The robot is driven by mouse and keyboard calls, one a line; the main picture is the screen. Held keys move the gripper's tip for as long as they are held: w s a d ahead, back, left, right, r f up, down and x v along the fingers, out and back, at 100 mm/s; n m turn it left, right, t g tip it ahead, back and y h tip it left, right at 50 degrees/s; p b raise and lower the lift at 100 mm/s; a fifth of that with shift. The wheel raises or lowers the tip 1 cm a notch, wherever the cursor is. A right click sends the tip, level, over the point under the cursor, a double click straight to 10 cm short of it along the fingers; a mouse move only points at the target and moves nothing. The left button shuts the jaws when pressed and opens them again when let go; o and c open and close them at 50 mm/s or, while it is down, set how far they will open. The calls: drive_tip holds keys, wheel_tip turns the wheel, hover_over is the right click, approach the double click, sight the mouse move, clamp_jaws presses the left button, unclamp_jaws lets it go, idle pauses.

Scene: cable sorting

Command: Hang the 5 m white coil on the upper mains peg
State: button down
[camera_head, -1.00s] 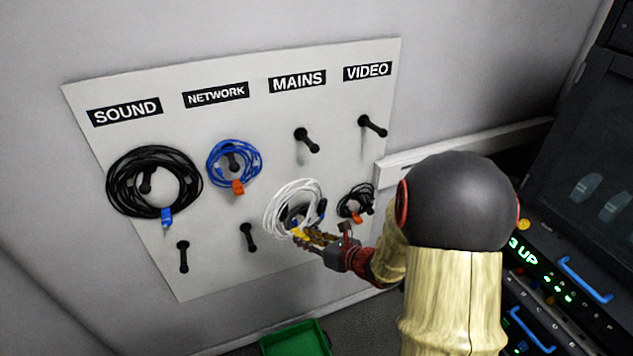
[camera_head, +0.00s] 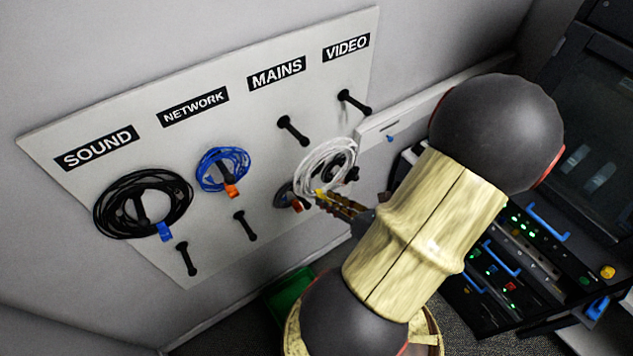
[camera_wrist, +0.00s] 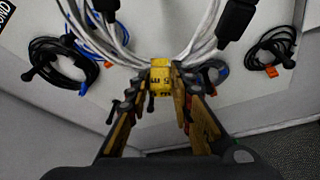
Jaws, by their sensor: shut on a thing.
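The white coil (camera_head: 312,178) hangs from my gripper (camera_head: 322,195), in front of the board's lower right part. My gripper is shut on the coil's yellow tag (camera_wrist: 160,78), with the white loops (camera_wrist: 201,38) rising above the fingers in the wrist view. The upper mains peg (camera_head: 292,130) is bare, under the MAINS label (camera_head: 277,73), up and left of the coil. The coil is not around it. A grey coil (camera_head: 281,196) on the lower mains peg is partly hidden by the white coil and gripper.
The board (camera_head: 215,135) also holds a black coil (camera_head: 110,215) and a blue coil (camera_head: 222,168) on the left. The upper video peg (camera_head: 354,103) is bare. A black coil (camera_wrist: 262,45) with an orange plug hangs at lower video. An equipment rack (camera_head: 520,270) stands right; a green bin (camera_head: 288,288) is below.

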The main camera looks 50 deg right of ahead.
drive_tip(key=shift+w+a+r, duration=0.1)
drive_tip(key=shift+a+r, duration=0.05)
drive_tip(key=shift+r, duration=0.3)
drive_tip(key=shift+x, duration=0.75)
drive_tip(key=d+b+x, duration=0.2)
drive_tip(key=b+x, duration=0.2)
drive_tip(key=x, duration=0.5)
drive_tip(key=d+r+b+x, duration=0.1)
drive_tip(key=d+b+x, duration=0.1)
drive_tip(key=b+x, duration=0.3)
drive_tip(key=shift+x, duration=2.05)
drive_tip(key=shift+f+b, duration=0.1)
drive_tip(key=shift+b, duration=0.2)
drive_tip(key=c, duration=1.5)
unclamp_jaws()
